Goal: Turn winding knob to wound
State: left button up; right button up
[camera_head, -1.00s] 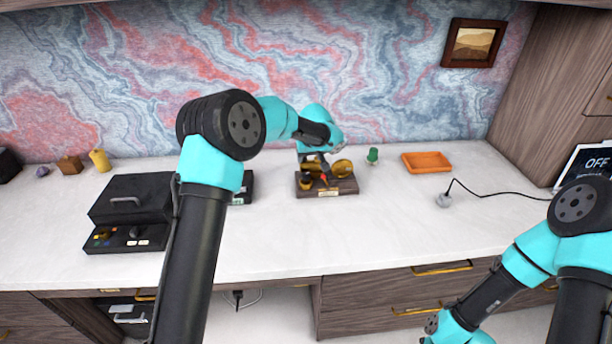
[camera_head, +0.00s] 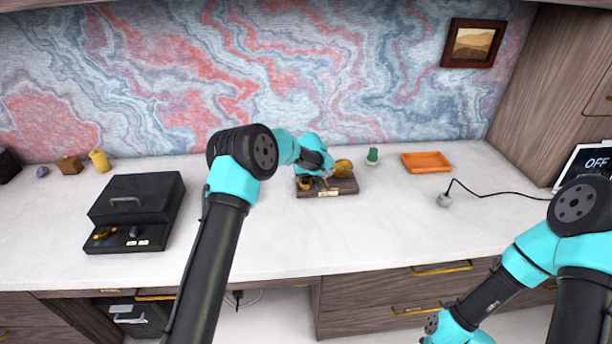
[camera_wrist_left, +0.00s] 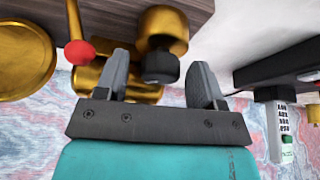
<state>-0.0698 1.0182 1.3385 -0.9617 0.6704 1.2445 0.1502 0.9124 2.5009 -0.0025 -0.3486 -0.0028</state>
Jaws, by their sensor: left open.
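The brass mechanism on a dark wooden base (camera_head: 345,188) stands on the white counter near the middle of the head view. In the left wrist view a black knob (camera_wrist_left: 160,68) on a brass housing (camera_wrist_left: 163,28) appears between the spread fingers of my left gripper (camera_wrist_left: 160,72). The gripper is open, with a visible gap between the knob and the right-hand finger. A red ball on a brass lever (camera_wrist_left: 78,51) is just left of the fingers. A brass disc (camera_wrist_left: 24,62) is farther left. In the head view my left wrist hides part of the mechanism. My right gripper is out of view.
A black box with a handle (camera_head: 136,198) stands left on the counter. A green object (camera_head: 372,156) and an orange tray (camera_head: 426,162) are right of the mechanism. A grey plug with a cable (camera_head: 444,200) lies farther right, near a screen reading OFF (camera_head: 594,163).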

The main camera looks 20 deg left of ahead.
pick_arm(q)
jog(key=c, duration=0.9)
jog(key=shift+c, duration=0.2)
jog(key=shift+m+t+h, duration=0.4)
jog(key=shift+m+h, duration=0.4)
jog(key=shift+m, duration=1.5)
jog(key=o, duration=0.9)
jog(key=shift+o, duration=0.2)
